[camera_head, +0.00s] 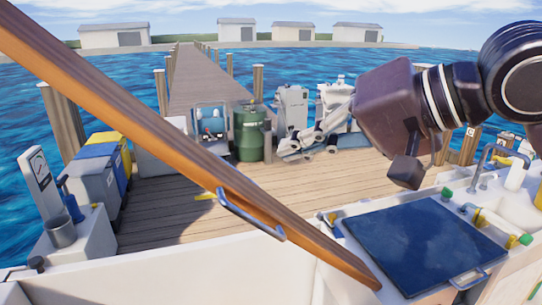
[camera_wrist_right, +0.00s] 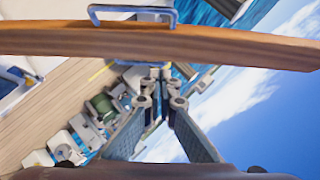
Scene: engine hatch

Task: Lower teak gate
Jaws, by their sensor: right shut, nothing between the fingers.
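The teak gate (camera_head: 150,125) is a long wooden bar. It slants across the head view from the upper left down to its low end beside the blue hatch, so it stands tilted. A blue-grey handle (camera_head: 250,215) sits on its side. In the right wrist view the gate (camera_wrist_right: 220,45) crosses the top, with the handle (camera_wrist_right: 132,14) on its far edge. My right gripper (camera_head: 290,148) is shut and empty, to the right of the gate in the head view. In the wrist view its fingertips (camera_wrist_right: 162,73) show just below the bar; contact cannot be told. My left gripper is out of view.
A dark blue hatch (camera_head: 425,245) with a handle lies at the lower right, beside pipes and taps (camera_head: 490,225). Beyond are a wooden deck (camera_head: 165,200), a green barrel (camera_head: 249,132) and several bins (camera_head: 95,175) at left. Open deck lies behind the gate.

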